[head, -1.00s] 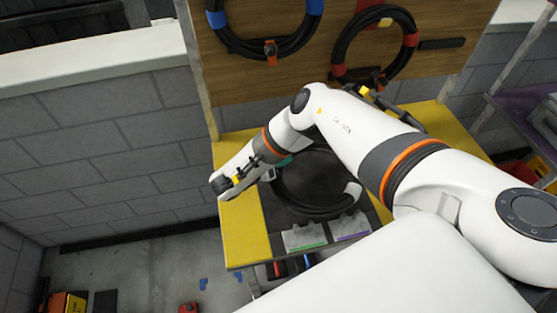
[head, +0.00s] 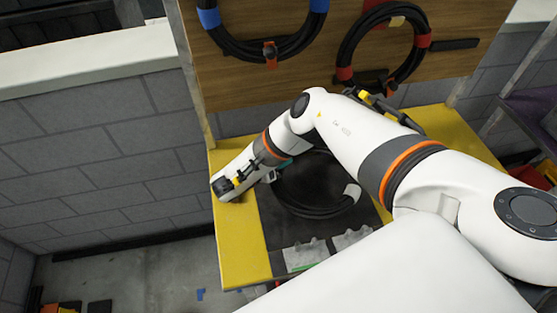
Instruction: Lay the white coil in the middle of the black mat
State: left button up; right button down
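The white coil is a loop of black cable with a white band (head: 352,192). It is over the black mat (head: 274,232) on the yellow bench; I cannot tell whether it touches the mat. My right arm reaches across from the right and bends down at the coil's left side. My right gripper (head: 272,177) is at the coil's left edge. Its fingertips are mostly hidden, but the coil keeps its place against the gripper as the bench shifts, so it is shut on it. The arm hides part of the coil and the mat's right side. My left gripper is not in view.
Grey clip blocks (head: 305,255) stand at the mat's front edge. A blue-banded coil (head: 262,45) and a red-banded coil (head: 383,45) hang on the wooden board behind. The yellow bench top (head: 238,240) is bare left of the mat.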

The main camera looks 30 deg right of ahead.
notch_tip(320, 180, down, 3)
jog(key=shift+a+r+b, duration=0.1)
jog(key=shift+r+b, duration=0.05)
jog(key=shift+b, duration=0.85)
jog(key=shift+f+b, duration=0.6)
jog(key=shift+f, duration=0.15)
jog(key=shift+f+b, duration=0.35)
jog(key=shift+f, duration=0.2)
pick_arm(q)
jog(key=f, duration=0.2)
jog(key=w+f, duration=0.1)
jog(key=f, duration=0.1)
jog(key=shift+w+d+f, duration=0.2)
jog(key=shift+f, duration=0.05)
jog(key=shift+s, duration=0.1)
pick_arm(e)
jog(key=shift+r, duration=0.1)
jog(key=c, duration=0.9)
grip_release()
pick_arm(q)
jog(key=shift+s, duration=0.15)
pick_arm(e)
jog(key=shift+o, duration=0.2)
jog(key=shift+s, duration=0.2)
jog(key=shift+a, duration=0.1)
